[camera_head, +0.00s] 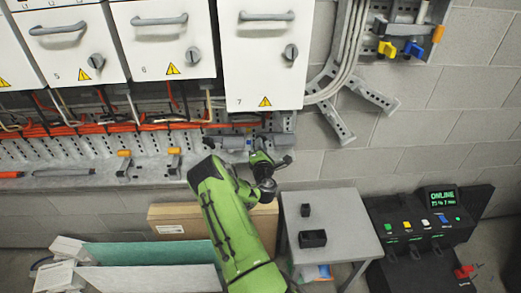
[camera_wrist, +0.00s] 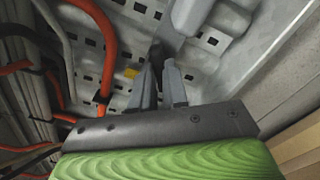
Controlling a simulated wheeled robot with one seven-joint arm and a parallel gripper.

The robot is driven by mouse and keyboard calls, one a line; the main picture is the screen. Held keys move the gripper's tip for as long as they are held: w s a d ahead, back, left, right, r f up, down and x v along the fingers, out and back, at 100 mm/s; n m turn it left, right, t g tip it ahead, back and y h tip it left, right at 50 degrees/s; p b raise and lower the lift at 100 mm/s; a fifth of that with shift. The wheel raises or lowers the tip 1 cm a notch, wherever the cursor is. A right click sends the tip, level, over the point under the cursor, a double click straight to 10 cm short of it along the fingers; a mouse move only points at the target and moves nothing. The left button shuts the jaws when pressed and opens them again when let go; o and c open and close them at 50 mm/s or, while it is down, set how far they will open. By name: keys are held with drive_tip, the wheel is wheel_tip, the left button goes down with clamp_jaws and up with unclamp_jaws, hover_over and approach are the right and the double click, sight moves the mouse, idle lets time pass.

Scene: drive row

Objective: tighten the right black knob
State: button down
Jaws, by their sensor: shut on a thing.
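My gripper (camera_wrist: 159,76) reaches up to a grey perforated metal plate in the wrist view. Its two grey fingers are shut on a small dark piece, the black knob (camera_wrist: 157,53), mostly hidden between the fingertips. In the head view my gripper (camera_head: 262,158) is at the right end of the metal tray, below the right cabinet. The knob cannot be made out there, as my arm covers that spot. I cannot tell how far the knob is turned.
Grey cabinets with handles and dark rotary switches (camera_head: 291,52) hang above. Orange cables (camera_head: 90,128) run along the perforated tray (camera_head: 60,182). A small grey table (camera_head: 345,235) with black boxes stands below right, beside a black console (camera_head: 420,230) reading ONLINE. A cardboard box (camera_head: 175,222) lies behind my arm.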

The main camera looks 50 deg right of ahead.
drive_tip(key=m+b, duration=0.6)
drive_tip(key=m, duration=1)
drive_tip(key=shift+f, duration=0.1)
drive_tip(key=shift+m+b, duration=0.3)
drive_tip(key=shift+m, duration=0.1)
drive_tip(key=c, duration=1.1)
unclamp_jaws()
drive_tip(key=shift+s, duration=0.1)
drive_tip(key=shift+c, duration=0.2)
